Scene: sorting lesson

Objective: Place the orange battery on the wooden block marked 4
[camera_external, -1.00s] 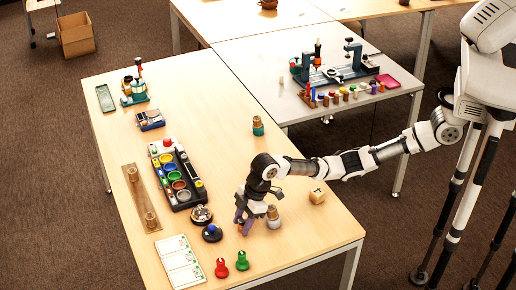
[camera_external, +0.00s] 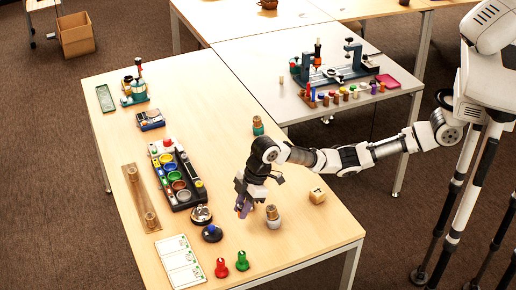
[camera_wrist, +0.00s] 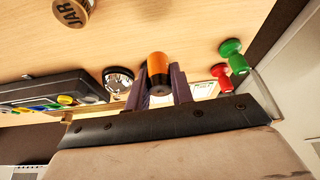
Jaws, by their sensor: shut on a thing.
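The orange battery (camera_wrist: 158,66), with a dark lower end, is between the two fingers of my gripper (camera_wrist: 160,84) in the wrist view. My gripper is shut on it. In the external view my gripper (camera_external: 243,206) hangs over the table, left of a white jar with a brown lid. The battery cannot be clearly made out there. The small wooden block (camera_external: 317,196) stands on the table to the right of the jar, with a dark mark on its top that is too small to read surely. The block is not seen in the wrist view.
The jar (camera_external: 273,217) stands between my gripper and the block; its lid (camera_wrist: 72,11) reads JAR. A round dark-blue object (camera_external: 212,233), red pawn (camera_external: 221,267) and green pawn (camera_external: 242,261) are nearby. A dark tray (camera_external: 180,180) lies left. The table right of the block is clear.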

